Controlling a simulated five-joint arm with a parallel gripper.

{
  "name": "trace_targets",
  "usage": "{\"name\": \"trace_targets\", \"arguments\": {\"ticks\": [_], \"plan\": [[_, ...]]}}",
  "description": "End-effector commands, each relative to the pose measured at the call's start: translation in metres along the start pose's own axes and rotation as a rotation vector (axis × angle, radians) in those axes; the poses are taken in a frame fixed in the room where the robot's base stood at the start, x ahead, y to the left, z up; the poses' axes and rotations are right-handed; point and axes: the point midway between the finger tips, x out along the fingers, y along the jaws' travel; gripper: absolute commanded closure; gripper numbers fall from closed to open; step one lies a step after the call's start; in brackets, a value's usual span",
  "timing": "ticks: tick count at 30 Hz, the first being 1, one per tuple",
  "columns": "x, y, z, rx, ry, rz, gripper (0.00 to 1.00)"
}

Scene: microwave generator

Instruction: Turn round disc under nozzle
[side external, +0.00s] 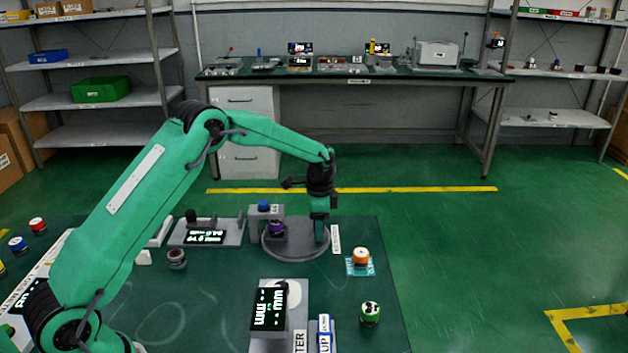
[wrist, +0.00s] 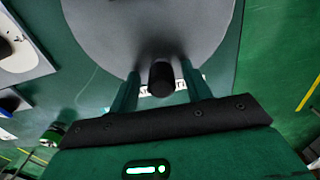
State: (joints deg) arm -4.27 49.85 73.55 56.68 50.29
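The round grey disc (side external: 295,245) lies flat on the green table. A dark purple-topped object (side external: 276,228) sits at its left side, below a grey block with a blue top (side external: 264,212), which may be the nozzle. My gripper (side external: 320,228) points down over the disc's right edge. In the wrist view, the disc (wrist: 150,30) fills the top middle. A short black peg (wrist: 161,78) stands at its near rim, between the two fingers of my gripper (wrist: 160,78). Gaps show on both sides of the peg, so the fingers are open around it. The peg is hidden in the side view.
An orange-topped object (side external: 361,256) on a light blue square stands right of the disc. Another display panel (side external: 207,236) and a small dark jar (side external: 177,258) are to the left.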

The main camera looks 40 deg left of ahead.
Motion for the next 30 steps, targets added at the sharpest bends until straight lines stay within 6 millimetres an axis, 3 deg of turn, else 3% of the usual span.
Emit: {"name": "trace_targets", "arguments": {"ticks": [11,30], "plan": [[-0.005,-0.001,0.000,-0.002,0.002,-0.002,0.52],[-0.074,-0.001,0.000,-0.001,0.001,-0.002,0.52]]}}
